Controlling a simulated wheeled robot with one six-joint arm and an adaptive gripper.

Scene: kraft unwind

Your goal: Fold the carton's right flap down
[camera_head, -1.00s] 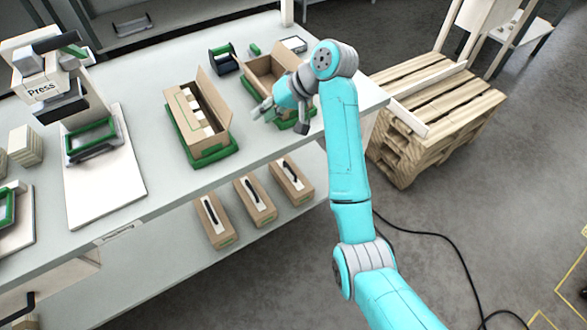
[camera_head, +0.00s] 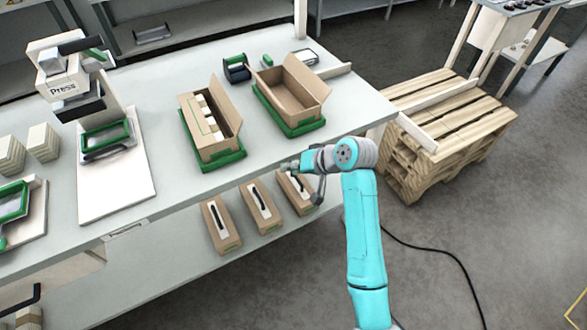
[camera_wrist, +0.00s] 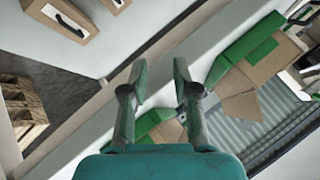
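Two brown cartons sit in green trays on the table. The left carton (camera_head: 207,143) holds several white pieces, and a tall flap (camera_head: 226,103) stands up along its right side. The right carton (camera_head: 283,98) looks empty; its right flap (camera_head: 308,77) sticks up and outward, and its left flap (camera_head: 262,77) is also open. My gripper (camera_head: 286,166) is near the table's front edge, in front of the right carton and touching neither. In the wrist view its two fingers (camera_wrist: 160,68) stand apart with nothing between them. Part of a carton (camera_wrist: 272,62) and green tray show at right there.
A press (camera_head: 75,85) stands on the left of the table. A black and green holder (camera_head: 236,69) lies behind the cartons. Several small boxes with black handles stand on the shelf below, one (camera_head: 221,225) at left. A wooden pallet stack (camera_head: 450,125) is right of the table.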

